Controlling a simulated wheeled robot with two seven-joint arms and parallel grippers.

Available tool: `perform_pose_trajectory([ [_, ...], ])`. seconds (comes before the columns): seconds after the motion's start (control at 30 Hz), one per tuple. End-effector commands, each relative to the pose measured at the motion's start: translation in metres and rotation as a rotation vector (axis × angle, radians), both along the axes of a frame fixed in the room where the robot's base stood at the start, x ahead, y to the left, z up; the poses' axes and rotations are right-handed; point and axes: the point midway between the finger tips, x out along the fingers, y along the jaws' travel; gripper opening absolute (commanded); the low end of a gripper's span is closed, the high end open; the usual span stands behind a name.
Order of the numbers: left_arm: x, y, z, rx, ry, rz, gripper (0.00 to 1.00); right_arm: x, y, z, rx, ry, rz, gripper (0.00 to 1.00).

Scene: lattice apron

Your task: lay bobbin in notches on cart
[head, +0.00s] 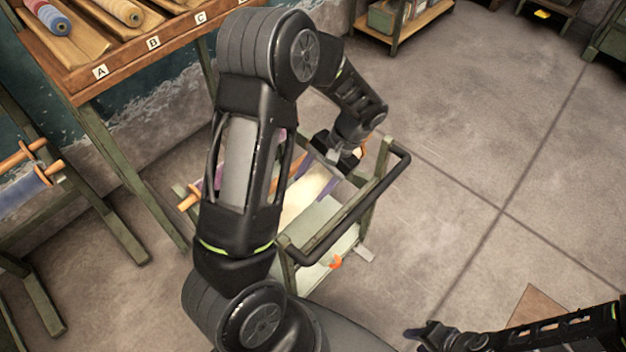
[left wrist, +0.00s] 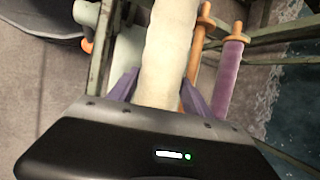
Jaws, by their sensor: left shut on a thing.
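The cream bobbin (head: 304,196) is at the cart, mostly hidden in the head view by my left arm. My left gripper (head: 322,171) is over the cart, with its purple fingers shut on the cream bobbin. In the left wrist view the cream bobbin (left wrist: 166,52) stands between the two fingers of the left gripper (left wrist: 160,92). The cart (head: 366,208) has green posts and a black handle bar. I cannot tell whether the bobbin touches any notches. My right gripper (head: 424,334) is at the lower right, away from the cart, its jaw state unclear.
A purple bobbin (left wrist: 229,72) and an orange spindle (left wrist: 197,50) lie beside the cream bobbin. A lettered wooden rack (head: 125,60) with bobbins stands at upper left. A stand with a blue bobbin (head: 25,190) is at far left.

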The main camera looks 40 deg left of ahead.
Motion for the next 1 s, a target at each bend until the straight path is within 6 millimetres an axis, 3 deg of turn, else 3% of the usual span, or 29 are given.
perform_pose_trajectory([
  [0.7,0.000,0.000,-0.074,0.000,0.001,0.000,0.00,0.000,0.000,-0.059,0.000,0.000,0.001,0.36],
  [1.0,0.000,0.000,-0.089,0.000,-0.001,0.001,0.00,0.000,0.000,-0.071,0.000,0.000,0.001,0.36],
])
